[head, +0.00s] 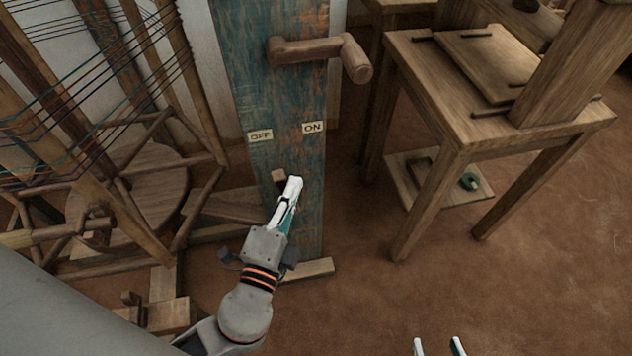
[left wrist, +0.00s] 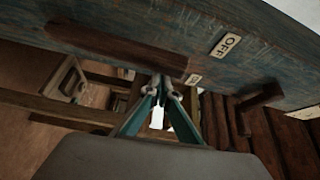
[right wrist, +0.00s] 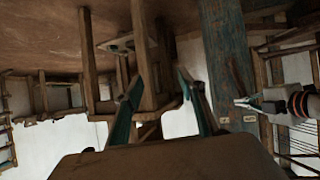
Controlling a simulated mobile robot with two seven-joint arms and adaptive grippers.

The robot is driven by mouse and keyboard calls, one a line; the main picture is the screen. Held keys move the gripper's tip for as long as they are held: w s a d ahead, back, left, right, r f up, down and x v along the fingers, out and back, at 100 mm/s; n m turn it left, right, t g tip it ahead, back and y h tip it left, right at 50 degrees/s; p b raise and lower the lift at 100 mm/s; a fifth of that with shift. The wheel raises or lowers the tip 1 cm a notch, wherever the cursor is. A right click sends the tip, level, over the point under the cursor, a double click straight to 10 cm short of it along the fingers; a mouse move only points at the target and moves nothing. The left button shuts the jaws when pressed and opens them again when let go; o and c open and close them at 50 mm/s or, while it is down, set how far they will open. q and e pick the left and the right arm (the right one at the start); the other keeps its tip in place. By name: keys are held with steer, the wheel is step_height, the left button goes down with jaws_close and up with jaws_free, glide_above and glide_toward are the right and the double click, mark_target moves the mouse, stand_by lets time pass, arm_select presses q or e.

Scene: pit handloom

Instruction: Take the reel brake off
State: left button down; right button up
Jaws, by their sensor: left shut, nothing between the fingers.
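A blue worn post (head: 270,60) carries an OFF label (head: 260,136) at left and an ON label (head: 313,127) at right. A brown wooden bar, apparently the brake lever (head: 279,176), shows just below the labels, mostly hidden by my left gripper. In the left wrist view the bar (left wrist: 115,45) lies along the post, its end near the ON label (left wrist: 194,78). My left gripper (head: 294,182) is shut and empty, its tips beside the bar; contact is unclear. My right gripper (head: 437,346) is open and empty, low at the front; its fingers show spread in the right wrist view (right wrist: 158,90).
A wooden crank handle (head: 320,54) juts from the upper post. The threaded reel frame (head: 140,180) stands left of the post. A wooden table (head: 430,70) stands at right, with a low board (head: 465,195) beneath it. The brown floor (head: 560,270) at right is clear.

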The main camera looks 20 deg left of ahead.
mark_target(278, 187)
arm_select(q)
steer(key=shift+s+a+f+n+b, duration=0.2)
steer(key=shift+s+a+b, duration=0.2)
steer(key=shift+a+b, duration=0.2)
steer(key=shift+s+a+f+n+b, duration=0.1)
steer(key=shift+s+a+n+b, duration=0.1)
steer(key=shift+s+a+b, duration=0.3)
steer(key=shift+a+r, duration=0.1)
steer(key=shift+a, duration=0.05)
steer(key=shift+a+b, duration=0.1)
steer(key=shift+b, duration=0.2)
arm_select(e)
steer(key=shift+w+a+r+m+t+y, duration=0.2)
steer(key=shift+w+a+r+m, duration=0.15)
steer(key=shift+a+r, duration=0.25)
steer(key=shift+w+a+r+m+t+y, duration=0.1)
steer(key=shift+w+a+r+m+t, duration=0.2)
steer(key=shift+a, duration=0.35)
arm_select(q)
steer(key=shift+a, duration=0.15)
arm_select(e)
steer(key=shift+r, duration=0.1)
arm_select(q)
steer(key=shift+r, duration=0.1)
